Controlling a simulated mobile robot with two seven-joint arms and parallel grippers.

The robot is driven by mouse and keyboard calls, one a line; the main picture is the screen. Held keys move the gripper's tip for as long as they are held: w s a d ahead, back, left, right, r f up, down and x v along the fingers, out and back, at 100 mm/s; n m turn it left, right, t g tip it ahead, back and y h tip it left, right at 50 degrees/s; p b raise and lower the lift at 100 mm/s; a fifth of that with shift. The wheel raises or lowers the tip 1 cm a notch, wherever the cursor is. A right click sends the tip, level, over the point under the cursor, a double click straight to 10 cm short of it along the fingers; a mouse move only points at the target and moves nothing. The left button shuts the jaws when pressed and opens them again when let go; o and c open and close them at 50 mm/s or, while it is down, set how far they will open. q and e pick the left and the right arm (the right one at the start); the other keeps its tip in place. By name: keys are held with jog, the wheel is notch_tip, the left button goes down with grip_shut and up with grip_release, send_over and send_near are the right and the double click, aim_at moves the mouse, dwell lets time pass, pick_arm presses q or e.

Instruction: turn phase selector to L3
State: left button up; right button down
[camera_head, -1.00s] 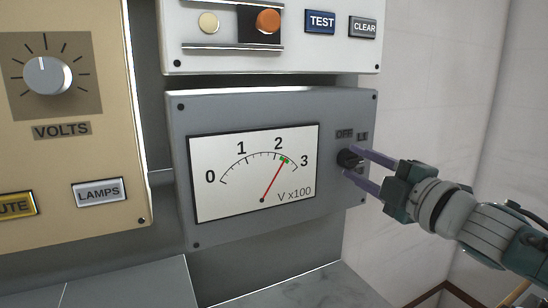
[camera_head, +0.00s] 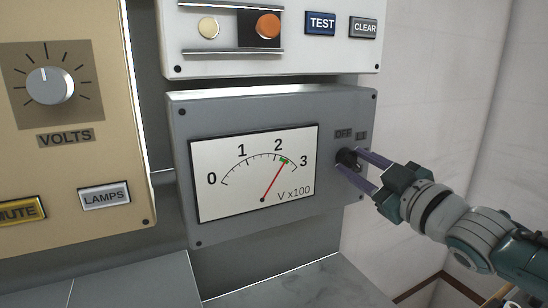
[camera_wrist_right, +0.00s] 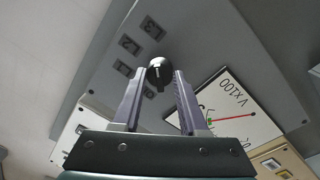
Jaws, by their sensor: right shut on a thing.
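The phase selector is a small black round knob (camera_head: 347,157) at the right edge of the grey meter panel (camera_head: 240,108). In the head view the labels OFF and L1 show above it. My right gripper (camera_head: 352,162) comes from the right and is shut on the knob, with its purple fingers on either side. In the right wrist view the knob (camera_wrist_right: 159,73) sits between the fingertips (camera_wrist_right: 160,78), with a pale mark on its face. The label L3 (camera_wrist_right: 151,28) shows beyond it, with L2 (camera_wrist_right: 130,45) beside. Where the mark points is unclear. My left gripper is not in view.
The meter (camera_head: 257,173) has its red needle between 2 and 3. A white panel (camera_head: 225,62) with TEST and CLEAR buttons is above. A beige panel (camera_head: 110,150) with a VOLTS dial stands at left. Right of the grey panel is free room before a pale wall.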

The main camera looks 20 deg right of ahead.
jog(key=shift+m, duration=0.4)
jog(key=shift+c, duration=2.2)
grip_release()
jog(key=s, duration=1.2)
jog(key=shift+d+f+p, duration=0.2)
jog(key=shift+f+p, duration=0.05)
jog(key=shift+p, duration=0.15)
